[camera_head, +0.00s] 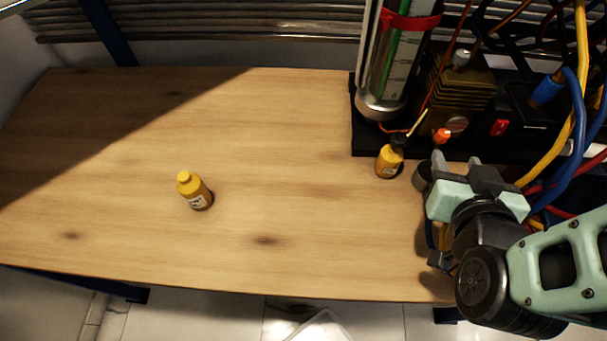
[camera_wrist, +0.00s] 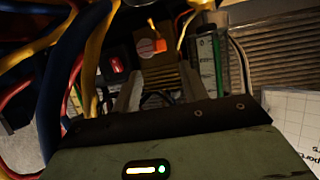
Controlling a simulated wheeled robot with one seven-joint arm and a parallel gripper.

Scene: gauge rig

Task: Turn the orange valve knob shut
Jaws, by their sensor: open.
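The orange valve knob (camera_head: 441,136) is on the front of the rig, beside the brass-coloured finned block. In the wrist view the orange knob (camera_wrist: 152,46) shows beyond my fingers, near the top middle. My gripper (camera_head: 455,162) is at the right of the table, just in front of the knob and apart from it. In the wrist view my gripper (camera_wrist: 160,75) has its two fingers spread, with nothing seen held between them. The exact gap in depth to the knob is hard to tell.
A yellow bottle (camera_head: 389,161) stands left of my gripper by the rig's base. Another yellow bottle (camera_head: 194,191) stands on the open table (camera_head: 270,200). A red switch (camera_head: 500,127), a glass cylinder (camera_head: 393,70) and blue and yellow hoses (camera_head: 575,110) crowd the rig.

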